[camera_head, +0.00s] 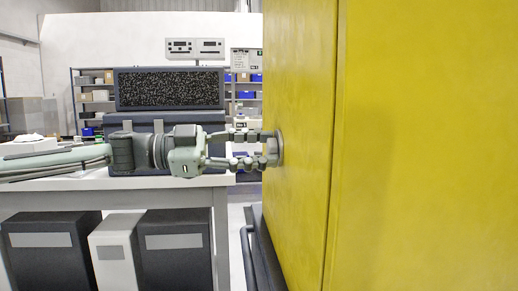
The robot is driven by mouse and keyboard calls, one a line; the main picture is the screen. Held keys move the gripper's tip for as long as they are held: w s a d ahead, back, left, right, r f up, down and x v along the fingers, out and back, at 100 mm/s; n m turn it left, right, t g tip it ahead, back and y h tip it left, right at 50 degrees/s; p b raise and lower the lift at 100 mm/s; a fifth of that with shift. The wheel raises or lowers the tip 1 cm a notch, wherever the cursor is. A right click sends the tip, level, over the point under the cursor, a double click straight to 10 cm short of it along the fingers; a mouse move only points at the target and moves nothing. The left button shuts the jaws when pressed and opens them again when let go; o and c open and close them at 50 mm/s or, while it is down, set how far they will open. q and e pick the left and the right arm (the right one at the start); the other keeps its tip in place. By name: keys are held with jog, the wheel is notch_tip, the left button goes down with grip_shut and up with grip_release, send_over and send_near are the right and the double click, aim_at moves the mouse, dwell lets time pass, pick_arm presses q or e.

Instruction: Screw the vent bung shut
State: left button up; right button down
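The vent bung (279,148) is a small grey round piece on the left-hand face of a large yellow cabinet (420,150). My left gripper (268,148) comes in level from the left, with its jointed dark fingers pointing right. The two fingers are apart, one above the other, and their tips reach the bung. They seem to lie above and below its knob, but I cannot tell whether they press on it. The fingertips partly hide the bung, and its thread and seat are not visible. My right gripper is not in view.
The yellow cabinet fills the right half of the view. A grey workbench (172,186) stands behind my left arm, carrying a dark unit with a speckled panel (170,89). Dark boxes (55,255) stand under the bench. A dark pipe or rail (249,258) runs low beside the cabinet.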

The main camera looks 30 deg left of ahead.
pick_arm(q)
jog(key=shift+o, duration=0.2)
jog(key=shift+a, duration=0.1)
jog(key=v, duration=1.1)
jog(key=shift+s+a, duration=0.3)
